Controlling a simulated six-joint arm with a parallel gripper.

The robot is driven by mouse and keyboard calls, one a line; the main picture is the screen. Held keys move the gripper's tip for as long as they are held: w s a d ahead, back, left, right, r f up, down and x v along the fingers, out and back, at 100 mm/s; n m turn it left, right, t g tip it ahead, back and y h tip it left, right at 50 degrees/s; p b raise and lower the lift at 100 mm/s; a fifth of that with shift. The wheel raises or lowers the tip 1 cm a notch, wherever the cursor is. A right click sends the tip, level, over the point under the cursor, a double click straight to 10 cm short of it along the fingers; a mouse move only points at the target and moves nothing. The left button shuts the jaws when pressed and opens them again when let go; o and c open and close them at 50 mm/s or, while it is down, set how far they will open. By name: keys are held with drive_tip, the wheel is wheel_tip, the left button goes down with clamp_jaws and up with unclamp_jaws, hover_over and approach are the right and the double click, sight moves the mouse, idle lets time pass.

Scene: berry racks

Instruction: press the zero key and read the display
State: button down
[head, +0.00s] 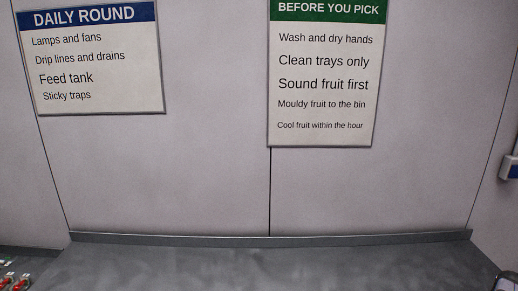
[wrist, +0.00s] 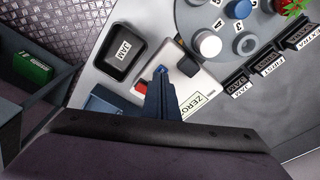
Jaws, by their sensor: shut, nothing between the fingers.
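In the wrist view my gripper (wrist: 162,72) is shut and empty, its blue-grey fingers reaching over a pale flat device (wrist: 207,82). A label reading ZERO (wrist: 198,104) lies on the device's near right part, right of my fingers. A red key-like block (wrist: 140,88) shows just left of my fingers, and a dark block (wrist: 188,66) stands to their right. I cannot tell whether the fingertips touch the device. No display reading is legible, and my fingers and wrist hide part of the device. The head view shows neither the gripper nor the device.
A dark square tray (wrist: 122,48) with a label stands beyond the device. A green box (wrist: 34,68) is at left. The head view shows wall signs (head: 100,60) above a grey counter (head: 270,265).

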drive_tip(key=shift+f+b, duration=0.6)
drive_tip(key=shift+f, duration=0.15)
drive_tip(key=shift+r, duration=0.1)
idle(0.3)
wheel_tip(320, 180, up, 8)
drive_tip(key=p, duration=0.4)
drive_tip(key=shift+p, duration=0.35)
idle(0.5)
